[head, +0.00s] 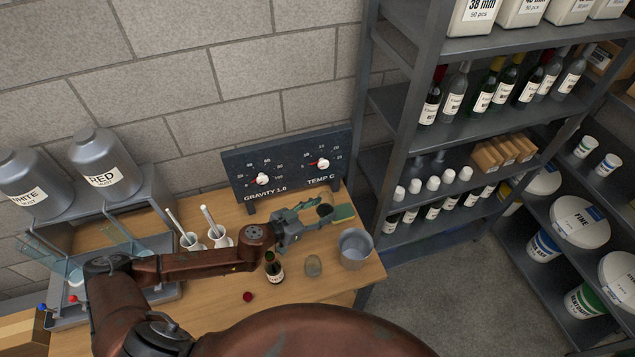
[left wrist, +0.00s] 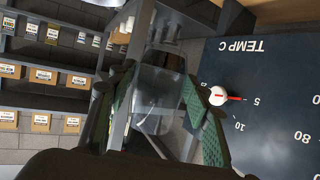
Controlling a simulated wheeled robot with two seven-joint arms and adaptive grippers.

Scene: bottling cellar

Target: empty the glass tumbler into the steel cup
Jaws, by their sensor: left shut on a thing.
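My left gripper (head: 326,212) is above the right part of the wooden table, in front of the gauge panel. It is shut on the clear glass tumbler (left wrist: 158,88), which shows between the green finger pads in the left wrist view. In the head view the tumbler is hard to make out between the fingers; its contents and tilt cannot be told. The grey steel cup (head: 356,249) stands upright on the table near its right edge, below and to the right of the gripper, apart from it. My right gripper is not in view.
A small dark bottle (head: 274,269), a grey-brown lump (head: 313,266) and a dark red piece (head: 248,297) are on the table left of the cup. White vessels (head: 218,239) with rods stand further left. The gauge panel (head: 285,164) is behind; a bottle shelf (head: 395,140) is at right.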

